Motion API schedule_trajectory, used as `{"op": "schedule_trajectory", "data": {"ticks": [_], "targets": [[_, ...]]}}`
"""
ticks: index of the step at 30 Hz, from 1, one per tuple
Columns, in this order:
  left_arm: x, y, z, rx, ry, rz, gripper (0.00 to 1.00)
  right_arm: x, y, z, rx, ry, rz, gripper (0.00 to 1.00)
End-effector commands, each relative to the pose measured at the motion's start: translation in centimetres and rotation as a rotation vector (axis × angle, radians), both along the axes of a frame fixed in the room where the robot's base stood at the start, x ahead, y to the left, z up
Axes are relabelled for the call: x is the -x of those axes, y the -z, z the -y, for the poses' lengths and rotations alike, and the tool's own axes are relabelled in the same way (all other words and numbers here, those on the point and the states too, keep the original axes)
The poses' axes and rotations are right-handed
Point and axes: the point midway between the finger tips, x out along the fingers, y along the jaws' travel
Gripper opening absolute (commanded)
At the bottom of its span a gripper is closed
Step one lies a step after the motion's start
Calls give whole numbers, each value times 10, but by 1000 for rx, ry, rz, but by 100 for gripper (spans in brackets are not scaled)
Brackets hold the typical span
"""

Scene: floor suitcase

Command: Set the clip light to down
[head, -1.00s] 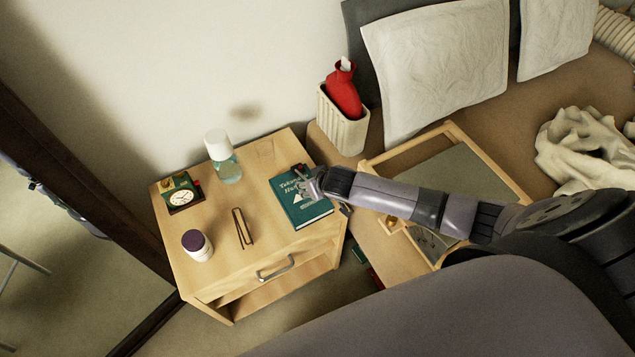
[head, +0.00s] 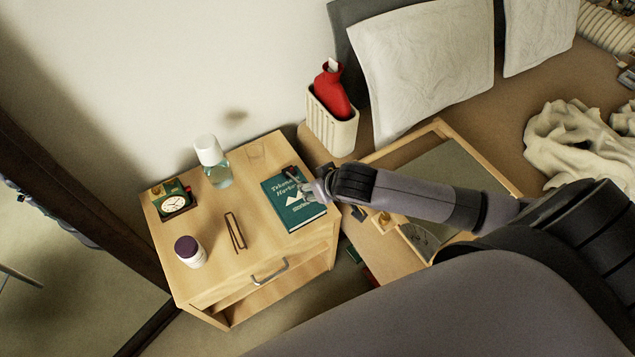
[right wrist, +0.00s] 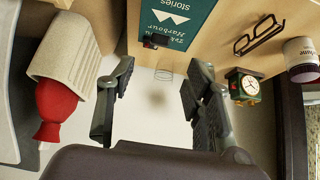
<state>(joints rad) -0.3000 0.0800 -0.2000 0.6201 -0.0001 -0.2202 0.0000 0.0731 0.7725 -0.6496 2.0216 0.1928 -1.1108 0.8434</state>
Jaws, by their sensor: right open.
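A teal book (head: 297,212) lies on the wooden nightstand's top. It also shows at the top of the right wrist view (right wrist: 178,22). A small dark thing, apparently the clip light (head: 288,172), sits at the book's far edge; it shows in the right wrist view (right wrist: 154,41) as a dark block. I cannot tell which way its head is set. My right gripper (head: 307,187) is over the book's right side, close to the clip light. In the right wrist view its fingers (right wrist: 162,72) are spread with nothing between them. My left gripper is out of view.
The nightstand (head: 215,265) also holds a clock (head: 174,203), a clear bottle (head: 218,176), glasses (head: 235,232) and a purple-lidded jar (head: 190,252). A ribbed bin (head: 332,132) with a red bottle (head: 332,90) stands behind. A wooden tray (head: 490,172) is at the right.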

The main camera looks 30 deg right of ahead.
Motion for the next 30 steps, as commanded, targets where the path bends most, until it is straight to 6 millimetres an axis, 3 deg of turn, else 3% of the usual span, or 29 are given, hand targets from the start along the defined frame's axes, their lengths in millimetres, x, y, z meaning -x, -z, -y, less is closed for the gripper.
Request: {"op": "schedule_trajectory", "data": {"ticks": [6,12,16,21,27,30], "targets": [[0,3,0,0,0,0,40,-5,1,0,-2,2,-6,38],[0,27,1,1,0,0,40,-41,0,0,-2,17,-85,25],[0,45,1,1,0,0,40,-66,-13,0,0,20,-176,16],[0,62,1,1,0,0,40,-85,-39,1,8,14,-282,5],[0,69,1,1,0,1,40,-90,-61,2,12,3,-346,0],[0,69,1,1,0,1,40,-91,-60,2,13,2,-358,0]]}}
